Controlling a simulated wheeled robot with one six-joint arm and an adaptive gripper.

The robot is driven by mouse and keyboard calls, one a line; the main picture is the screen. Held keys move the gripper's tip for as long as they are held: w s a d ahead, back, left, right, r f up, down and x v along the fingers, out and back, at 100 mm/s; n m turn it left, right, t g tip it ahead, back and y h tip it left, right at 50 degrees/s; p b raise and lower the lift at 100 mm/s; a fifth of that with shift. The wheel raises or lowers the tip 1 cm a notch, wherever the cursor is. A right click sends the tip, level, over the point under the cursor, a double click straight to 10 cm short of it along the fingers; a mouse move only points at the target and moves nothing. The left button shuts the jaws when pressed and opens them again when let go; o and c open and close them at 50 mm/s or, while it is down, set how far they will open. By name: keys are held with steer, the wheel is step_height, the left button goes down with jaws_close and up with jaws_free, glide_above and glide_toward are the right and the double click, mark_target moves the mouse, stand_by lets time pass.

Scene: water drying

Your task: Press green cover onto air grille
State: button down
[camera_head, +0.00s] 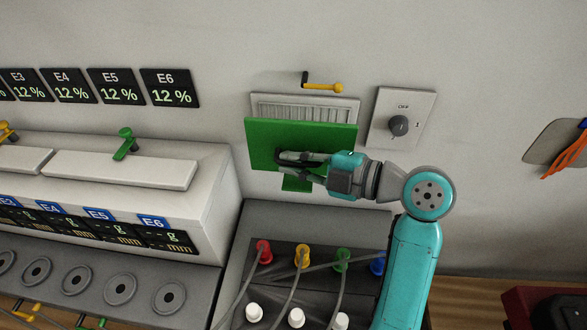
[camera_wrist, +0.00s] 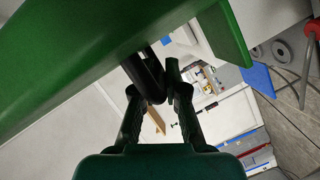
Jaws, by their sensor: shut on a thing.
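The green cover (camera_head: 325,133) is a flat rectangular plate in front of the lower part of the air grille. Below it a green part (camera_head: 296,184) hangs down. The white air grille (camera_head: 303,108) is on the wall, and its slatted upper part shows above the cover. I cannot tell whether the cover touches it. My gripper (camera_head: 288,157) is shut on the cover at its front. In the wrist view the cover (camera_wrist: 100,45) fills the top, and the dark fingers (camera_wrist: 157,85) meet just under it; the gripped spot is partly hidden.
A rotary switch (camera_head: 399,125) is on the wall right of the grille. A yellow-handled crank (camera_head: 323,86) is above it. A grey panel with coloured plugs (camera_head: 303,257) and cables lies below. A white machine (camera_head: 120,170) with a green lever stands left.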

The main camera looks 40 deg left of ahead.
steer(key=w+a, duration=0.3)
steer(key=w, duration=0.2)
steer(key=shift+w+a+f, duration=0.25)
steer(key=shift+w, duration=0.1)
stand_by(0.3)
steer(key=shift+w+a+f, duration=0.1)
steer(key=shift+w+a, duration=0.2)
steer(key=shift+w, duration=0.2)
stand_by(1.4)
steer(key=c, duration=1.1)
jaws_free()
steer(key=shift+c, duration=0.2)
